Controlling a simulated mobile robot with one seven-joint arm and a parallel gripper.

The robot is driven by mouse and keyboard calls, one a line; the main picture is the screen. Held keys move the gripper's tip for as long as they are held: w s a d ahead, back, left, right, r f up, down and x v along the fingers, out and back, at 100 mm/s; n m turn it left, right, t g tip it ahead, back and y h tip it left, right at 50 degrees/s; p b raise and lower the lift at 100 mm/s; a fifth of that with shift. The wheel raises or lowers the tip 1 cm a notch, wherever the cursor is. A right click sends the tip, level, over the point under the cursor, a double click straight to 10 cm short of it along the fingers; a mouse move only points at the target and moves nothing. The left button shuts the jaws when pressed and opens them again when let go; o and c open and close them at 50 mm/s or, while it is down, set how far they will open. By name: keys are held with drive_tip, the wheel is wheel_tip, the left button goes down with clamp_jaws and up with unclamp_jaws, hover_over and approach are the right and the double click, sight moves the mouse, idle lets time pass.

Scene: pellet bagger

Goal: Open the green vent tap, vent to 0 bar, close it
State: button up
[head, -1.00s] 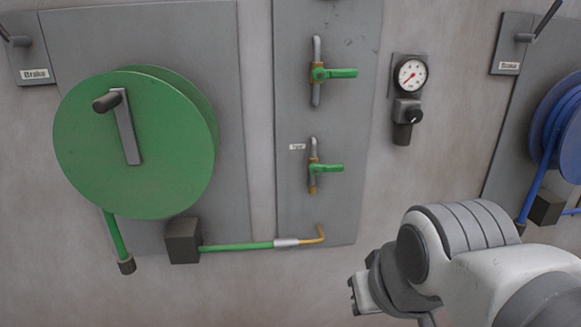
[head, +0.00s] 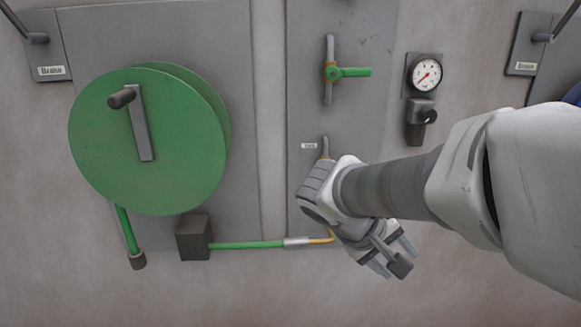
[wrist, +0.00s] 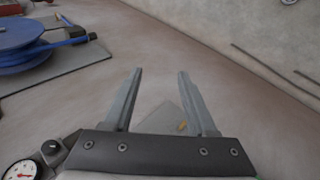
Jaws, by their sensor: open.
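The upper green tap (head: 345,72) sits on a grey pipe on the middle panel, its lever pointing right. Below it, a small label (head: 308,146) and the top of the lower tap's pipe (head: 325,147) show. The lower green tap itself is hidden behind my arm. I cannot read which tap is the vent. The pressure gauge (head: 427,73) has a red needle; its figures are too small to read. My gripper (head: 392,258) is open and empty, in front of the panel's lower right. In the wrist view its fingers (wrist: 160,75) are apart with nothing between them.
A green hose reel (head: 145,140) with a crank is on the left, its green hose (head: 245,245) ending in a yellow pipe. A dark-knobbed valve (head: 420,115) sits under the gauge. A blue reel (wrist: 35,45) shows in the wrist view. The wall below is clear.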

drive_tip(key=w+a+r+n+t+h, duration=0.1)
drive_tip(key=w+a+n+t+h, duration=0.2)
drive_tip(key=w+a+t, duration=0.5)
drive_tip(key=w+a+r+n+t+h, duration=0.15)
drive_tip(key=w+a+n, duration=0.3)
drive_tip(key=w, duration=0.65)
drive_tip(key=shift+m+t+h, duration=0.25)
drive_tip(key=shift+m+h, duration=0.2)
drive_tip(key=x, duration=0.5)
drive_tip(key=p+x, duration=0.1)
drive_tip(key=x, duration=0.5)
drive_tip(key=f+x, duration=0.1)
drive_tip(key=x, duration=0.5)
drive_tip(key=shift+w, duration=0.25)
drive_tip(key=shift+a, duration=0.1)
clamp_jaws()
